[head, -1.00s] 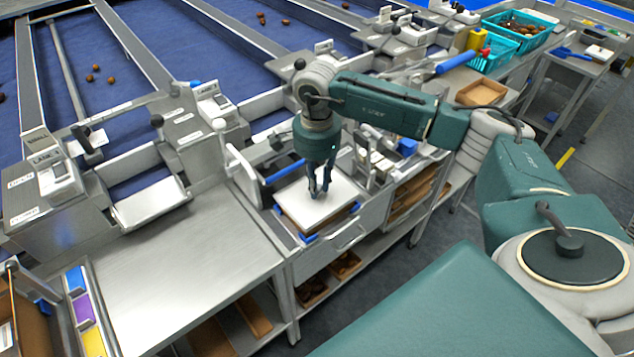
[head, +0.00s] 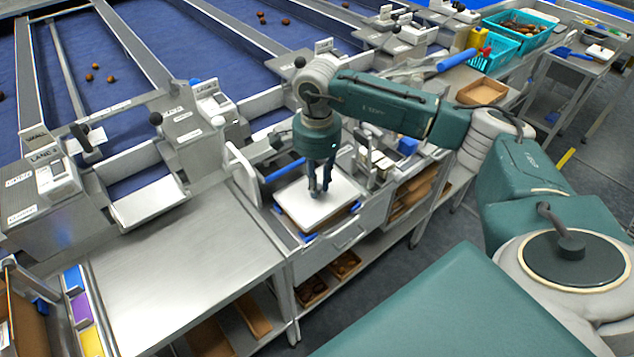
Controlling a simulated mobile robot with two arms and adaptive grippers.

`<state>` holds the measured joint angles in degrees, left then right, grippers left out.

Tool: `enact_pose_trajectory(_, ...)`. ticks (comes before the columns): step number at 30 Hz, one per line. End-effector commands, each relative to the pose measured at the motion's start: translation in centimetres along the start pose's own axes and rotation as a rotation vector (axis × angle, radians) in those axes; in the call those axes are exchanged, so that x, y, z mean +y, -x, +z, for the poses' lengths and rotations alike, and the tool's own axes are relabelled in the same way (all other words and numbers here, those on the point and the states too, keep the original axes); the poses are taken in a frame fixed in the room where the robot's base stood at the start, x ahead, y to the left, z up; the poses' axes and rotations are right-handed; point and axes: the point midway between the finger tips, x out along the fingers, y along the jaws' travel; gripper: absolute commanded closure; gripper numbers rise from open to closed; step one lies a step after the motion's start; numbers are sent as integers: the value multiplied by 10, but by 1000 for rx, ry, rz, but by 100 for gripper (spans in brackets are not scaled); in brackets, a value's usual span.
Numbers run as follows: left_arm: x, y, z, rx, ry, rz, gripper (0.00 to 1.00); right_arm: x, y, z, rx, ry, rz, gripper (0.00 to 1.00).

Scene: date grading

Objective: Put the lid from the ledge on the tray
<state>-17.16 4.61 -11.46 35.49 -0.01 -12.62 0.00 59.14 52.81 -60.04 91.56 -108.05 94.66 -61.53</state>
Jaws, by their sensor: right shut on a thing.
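The white lid (head: 300,206) lies flat on top of the brown tray (head: 312,229), covering it; a strip of the tray's side shows below the lid's front edge. The tray sits between blue corner pieces on the metal bench. My right gripper (head: 318,194) points straight down over the lid's middle, shut, with its fingertips at the lid's top. The part it grips is too small to make out. My left gripper is not in view.
A blue bar (head: 285,171) runs just behind the tray. Metal fixtures (head: 378,166) stand close on the right. The steel tabletop (head: 185,262) to the left is bare. A brown tray (head: 482,91) and teal baskets (head: 497,46) stand farther right.

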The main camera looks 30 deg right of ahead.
Motion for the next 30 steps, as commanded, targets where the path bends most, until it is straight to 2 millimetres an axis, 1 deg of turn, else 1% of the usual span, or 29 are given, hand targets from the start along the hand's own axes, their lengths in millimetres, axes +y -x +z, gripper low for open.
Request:
enact_pose_trajectory(14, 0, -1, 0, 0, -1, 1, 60, 0, 0, 0, 0, 0, 0, 99)
enact_pose_trajectory(30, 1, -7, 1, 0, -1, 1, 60, 0, -7, 0, 0, 0, 1, 99)
